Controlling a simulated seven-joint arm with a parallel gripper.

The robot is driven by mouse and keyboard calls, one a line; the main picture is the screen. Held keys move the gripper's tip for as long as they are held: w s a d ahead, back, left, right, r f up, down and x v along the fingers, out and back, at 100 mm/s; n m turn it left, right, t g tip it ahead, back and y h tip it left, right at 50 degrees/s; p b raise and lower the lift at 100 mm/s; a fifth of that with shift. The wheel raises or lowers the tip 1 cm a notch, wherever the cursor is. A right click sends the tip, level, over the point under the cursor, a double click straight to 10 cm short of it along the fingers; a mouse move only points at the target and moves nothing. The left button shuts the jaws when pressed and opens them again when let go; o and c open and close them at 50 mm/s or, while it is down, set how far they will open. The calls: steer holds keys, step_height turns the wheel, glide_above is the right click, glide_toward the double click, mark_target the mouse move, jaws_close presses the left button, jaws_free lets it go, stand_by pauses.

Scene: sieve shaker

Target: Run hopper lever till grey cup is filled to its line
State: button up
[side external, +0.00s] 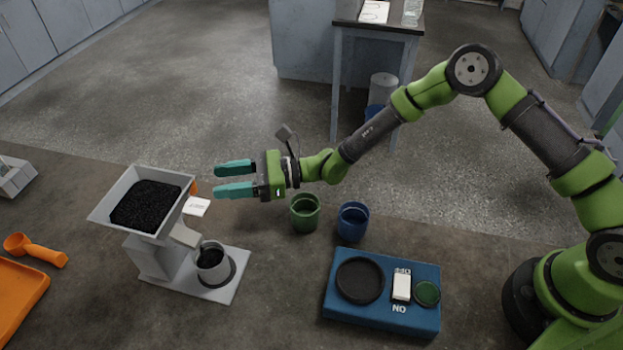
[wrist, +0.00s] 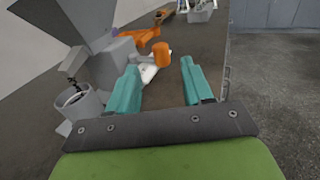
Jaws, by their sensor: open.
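The grey hopper (side external: 112,212) stands at the left of the bench in the side view, its bin full of black granules (side external: 147,206). The grey cup (side external: 212,266) stands upright under its spout with black granules inside; its fill line cannot be made out. In the wrist view the cup (wrist: 88,112) is at the left, with a dark streak between spout and cup. The orange lever knob (wrist: 161,53) lies ahead of and between my fingertips; it shows partly beside the bin in the side view (side external: 194,188). My gripper (side external: 217,180) is open and empty, apart from the knob.
A green cup (side external: 305,215) and a blue cup (side external: 352,222) stand behind a blue switch box (side external: 383,316). An orange scoop (side external: 37,250) and orange tray (side external: 15,300) lie at the far left. A small white card (side external: 197,206) is beside the hopper.

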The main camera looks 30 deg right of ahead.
steer(key=v, duration=1.2)
steer(key=w+n+g+y, duration=0.1)
steer(key=w+n+g, duration=0.3)
steer(key=w+g, duration=0.25)
steer(key=a, duration=1.6)
steer(key=shift+w+a, duration=0.3)
steer(key=shift+a, duration=0.1)
